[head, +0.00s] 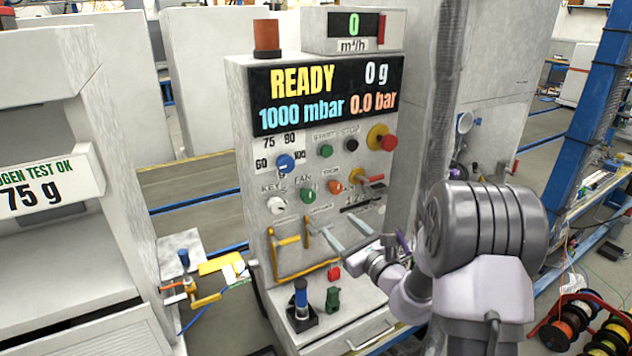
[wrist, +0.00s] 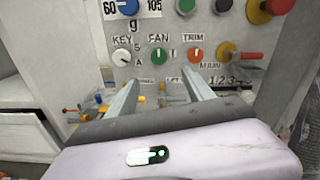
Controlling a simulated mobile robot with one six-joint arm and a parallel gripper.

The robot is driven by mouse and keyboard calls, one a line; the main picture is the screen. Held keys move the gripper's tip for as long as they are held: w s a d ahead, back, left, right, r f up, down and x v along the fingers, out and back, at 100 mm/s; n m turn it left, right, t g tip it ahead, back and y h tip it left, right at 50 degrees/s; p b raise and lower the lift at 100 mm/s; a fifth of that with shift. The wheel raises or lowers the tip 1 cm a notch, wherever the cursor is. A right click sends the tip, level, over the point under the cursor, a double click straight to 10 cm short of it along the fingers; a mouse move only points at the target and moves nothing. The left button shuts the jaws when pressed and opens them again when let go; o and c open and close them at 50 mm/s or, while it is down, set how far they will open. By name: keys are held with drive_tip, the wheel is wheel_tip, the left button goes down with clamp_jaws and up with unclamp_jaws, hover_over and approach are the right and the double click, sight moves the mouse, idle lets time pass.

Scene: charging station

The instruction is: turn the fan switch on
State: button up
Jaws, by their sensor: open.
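The fan switch (head: 308,196) is a small green knob under a FAN label on the front of the light grey control cabinet (head: 245,180). It also shows in the wrist view (wrist: 158,56), between the white KEY knob (wrist: 121,56) and the orange TRIM knob (wrist: 195,54). My gripper (head: 340,229) is open and empty in front of the panel, a little below the switch. In the wrist view its two fingers (wrist: 163,82) point toward the panel, with the switch above and between the tips. They look apart from the switch.
A blue dial (head: 285,163), green button (head: 325,151) and red emergency knob (head: 389,142) sit above. A red-handled lever (head: 372,178) is at the right. A yellow frame (head: 272,255) is below left; a blue-topped post (head: 300,300) stands on the ledge.

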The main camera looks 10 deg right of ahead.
sight(310, 198)
drive_tip(key=b+x, duration=0.2)
drive_tip(key=x, duration=1.4)
drive_tip(key=shift+w+a+b, duration=0.25)
drive_tip(key=shift+w+b, duration=0.05)
drive_tip(key=shift+b, duration=0.05)
clamp_jaws()
